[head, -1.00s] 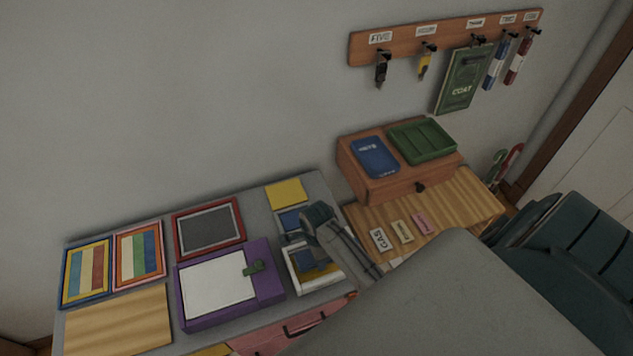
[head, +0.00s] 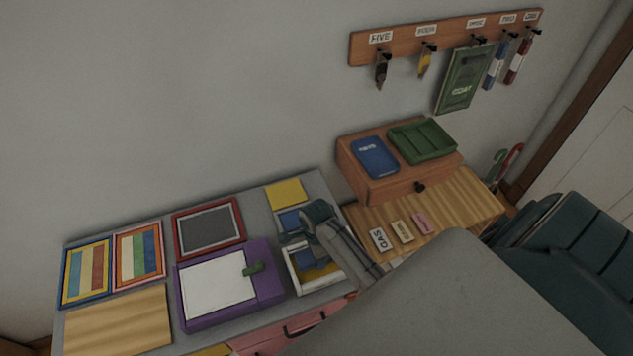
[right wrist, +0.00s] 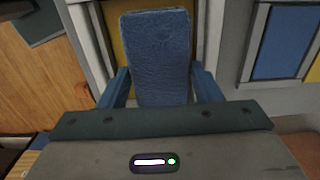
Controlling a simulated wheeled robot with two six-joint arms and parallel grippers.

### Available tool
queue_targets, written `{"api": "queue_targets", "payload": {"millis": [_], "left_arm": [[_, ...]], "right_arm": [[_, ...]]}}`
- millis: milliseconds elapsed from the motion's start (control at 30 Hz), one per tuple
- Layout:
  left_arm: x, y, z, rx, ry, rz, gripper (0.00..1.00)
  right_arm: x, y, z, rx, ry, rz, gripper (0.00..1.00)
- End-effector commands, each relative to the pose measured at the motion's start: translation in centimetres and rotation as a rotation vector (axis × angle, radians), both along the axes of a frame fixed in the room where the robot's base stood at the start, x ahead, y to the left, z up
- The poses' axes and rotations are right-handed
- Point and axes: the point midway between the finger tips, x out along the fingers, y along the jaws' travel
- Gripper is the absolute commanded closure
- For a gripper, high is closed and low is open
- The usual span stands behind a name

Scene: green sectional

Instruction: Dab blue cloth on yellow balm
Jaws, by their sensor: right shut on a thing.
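A blue cloth pad (right wrist: 155,58) is clamped between the blue fingers of my right gripper (right wrist: 155,85). In the head view my right gripper (head: 300,240) is over a white-rimmed tray (head: 304,290) on the grey top, and the cloth (head: 302,257) shows just below it. Yellow balm (head: 325,271) lies in that tray. In the right wrist view the yellow balm (right wrist: 119,40) shows behind and beside the cloth. I cannot tell whether the cloth touches the balm. My left gripper is out of view.
A second white-framed tray with blue (right wrist: 285,42) lies beside the gripper. A purple box (head: 268,285) and a red frame (head: 207,203) are left of it. A wooden box (head: 385,187) stands to the right. A large grey surface (head: 440,300) fills the front right.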

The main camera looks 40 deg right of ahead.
Motion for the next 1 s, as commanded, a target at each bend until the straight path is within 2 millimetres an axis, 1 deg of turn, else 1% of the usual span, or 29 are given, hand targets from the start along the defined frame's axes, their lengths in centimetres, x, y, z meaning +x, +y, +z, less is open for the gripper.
{"api": "queue_targets", "payload": {"millis": [33, 633, 800, 1000], "left_arm": [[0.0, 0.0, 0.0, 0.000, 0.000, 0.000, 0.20], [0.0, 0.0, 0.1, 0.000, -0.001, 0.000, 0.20], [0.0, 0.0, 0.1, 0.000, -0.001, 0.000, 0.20], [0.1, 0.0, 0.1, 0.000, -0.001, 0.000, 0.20]], "right_arm": [[0.1, 0.0, 0.5, 0.000, -0.003, 0.000, 0.67], [0.1, 0.0, 5.3, -0.001, -0.004, 0.000, 0.67], [0.1, -0.1, 6.0, -0.002, -0.003, -0.001, 0.67], [0.0, 0.0, 6.0, -0.001, -0.002, 0.000, 0.67]]}}
